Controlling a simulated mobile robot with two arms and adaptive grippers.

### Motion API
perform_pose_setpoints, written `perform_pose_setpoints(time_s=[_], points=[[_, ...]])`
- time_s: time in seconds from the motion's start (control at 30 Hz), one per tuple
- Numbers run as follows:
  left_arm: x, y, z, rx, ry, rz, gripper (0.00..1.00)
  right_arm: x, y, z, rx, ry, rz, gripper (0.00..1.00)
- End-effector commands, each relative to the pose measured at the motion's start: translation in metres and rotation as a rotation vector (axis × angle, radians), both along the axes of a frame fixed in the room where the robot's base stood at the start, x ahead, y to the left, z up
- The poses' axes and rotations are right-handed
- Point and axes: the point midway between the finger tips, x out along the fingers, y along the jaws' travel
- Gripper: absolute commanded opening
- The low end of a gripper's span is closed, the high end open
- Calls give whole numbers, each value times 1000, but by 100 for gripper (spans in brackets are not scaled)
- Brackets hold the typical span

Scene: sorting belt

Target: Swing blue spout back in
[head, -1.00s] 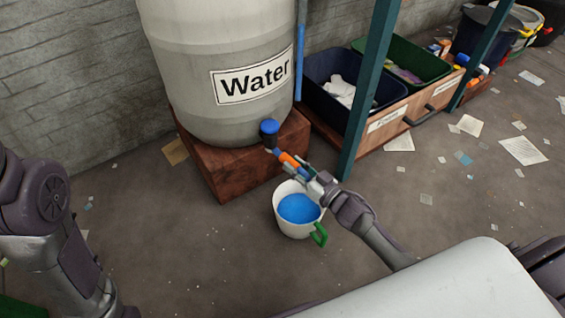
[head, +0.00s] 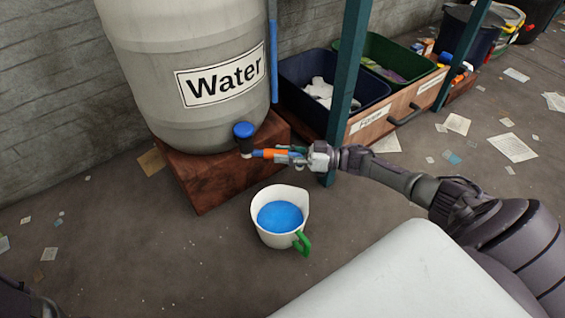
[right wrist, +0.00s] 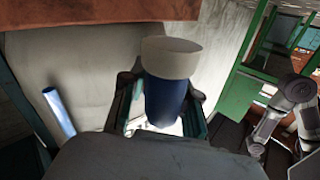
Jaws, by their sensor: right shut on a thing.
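The blue spout (head: 258,153) with an orange band juts from the tap at the foot of the grey water barrel (head: 222,120). It points to the right, roughly along the barrel's front, and a blue knob (head: 243,130) stands above its inner end. My right gripper (head: 285,156) is shut on the spout's outer part. In the right wrist view a blue piece with a pale cap (right wrist: 166,95) sits between the fingers. A white jug (head: 259,232) with a green handle holds blue liquid and stands on the floor below, clear of the spout. My left gripper is out of view.
The barrel stands on a reddish-brown block (head: 205,190). A teal shelf post (head: 345,100) rises just right of my right gripper. Dark blue (head: 300,75) and green (head: 400,50) bins stand behind it. Scattered papers lie on the otherwise open floor.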

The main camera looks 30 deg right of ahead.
Motion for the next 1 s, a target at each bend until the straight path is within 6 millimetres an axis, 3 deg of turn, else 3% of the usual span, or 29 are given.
perform_pose_setpoints(time_s=[0.5,0.53,0.67,1.0], points=[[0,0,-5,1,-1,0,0,2,-2,0,-2,3,19,0],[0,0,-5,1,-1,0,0,2,-2,-1,-2,3,19,34],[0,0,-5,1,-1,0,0,2,-2,0,-1,2,19,55],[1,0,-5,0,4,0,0,0,-3,0,-1,2,21,56]])
